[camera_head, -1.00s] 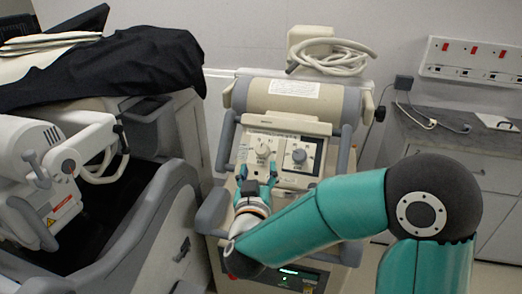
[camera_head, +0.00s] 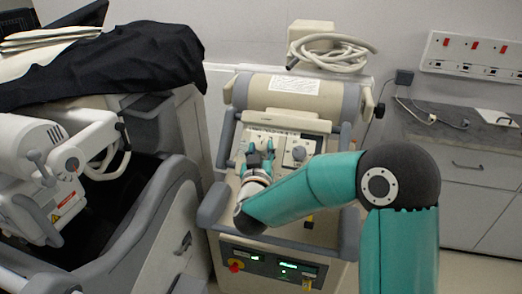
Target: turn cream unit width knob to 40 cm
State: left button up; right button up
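The cream unit (camera_head: 297,101) stands in the middle of the view with a sloped control panel. The panel's left knob is mostly hidden behind my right gripper (camera_head: 260,147). The right knob (camera_head: 299,153), grey on a pale dial, is in plain view and untouched. My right gripper's two teal fingers are at the left dial, apart from each other, one on each side of where the left knob sits. I cannot tell whether they touch it. The dial markings are too small to read. My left gripper is not in view.
A coiled pale cable (camera_head: 332,50) lies on top of the unit. Grey handles (camera_head: 214,204) flank the panel, and a green display (camera_head: 288,268) is below it. A grey cart with a black cover (camera_head: 120,65) stands at left, a counter (camera_head: 455,131) at right.

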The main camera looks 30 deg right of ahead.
grip_shut()
